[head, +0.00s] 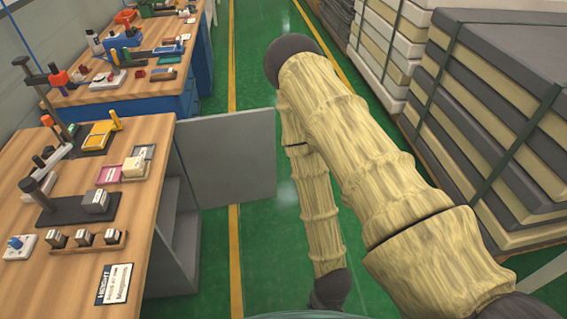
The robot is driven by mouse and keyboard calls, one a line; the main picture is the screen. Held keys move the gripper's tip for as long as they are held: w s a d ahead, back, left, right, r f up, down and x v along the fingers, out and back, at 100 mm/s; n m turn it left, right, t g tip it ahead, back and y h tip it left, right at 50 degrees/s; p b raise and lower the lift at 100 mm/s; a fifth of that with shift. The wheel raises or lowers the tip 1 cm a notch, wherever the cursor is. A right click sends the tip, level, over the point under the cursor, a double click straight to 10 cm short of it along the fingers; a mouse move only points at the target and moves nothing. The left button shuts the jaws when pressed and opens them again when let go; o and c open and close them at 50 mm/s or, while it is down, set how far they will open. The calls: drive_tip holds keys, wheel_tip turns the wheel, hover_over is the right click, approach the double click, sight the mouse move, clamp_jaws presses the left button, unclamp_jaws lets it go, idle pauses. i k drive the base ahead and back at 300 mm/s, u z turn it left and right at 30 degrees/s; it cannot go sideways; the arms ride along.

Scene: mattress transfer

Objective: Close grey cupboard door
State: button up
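The grey cupboard door (228,158) stands open, swung out from the workbench into the aisle. The grey cupboard (172,262) is under the near workbench, its front open with a shelf showing inside. My arm, in a wood-like yellowish cover, rises from the lower right, bends at a dark elbow and comes down to a dark wrist at the bottom middle. The arm is to the right of the door, apart from it in the picture. My gripper is not visible; the arm's end is at the bottom of the picture, by my own body.
The near workbench (136,215) carries small tools and holders. A second workbench (130,93) with blue drawers stands behind it. Stacked mattresses (500,100) fill the right side. The green floor (245,90) between is clear, with yellow lines.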

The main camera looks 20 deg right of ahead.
sight(228, 158)
drive_tip(key=z, duration=1.15)
drive_tip(key=i, duration=5.6)
drive_tip(key=u, duration=4.45)
drive_tip(key=i, duration=0.25)
drive_tip(key=u, duration=0.25)
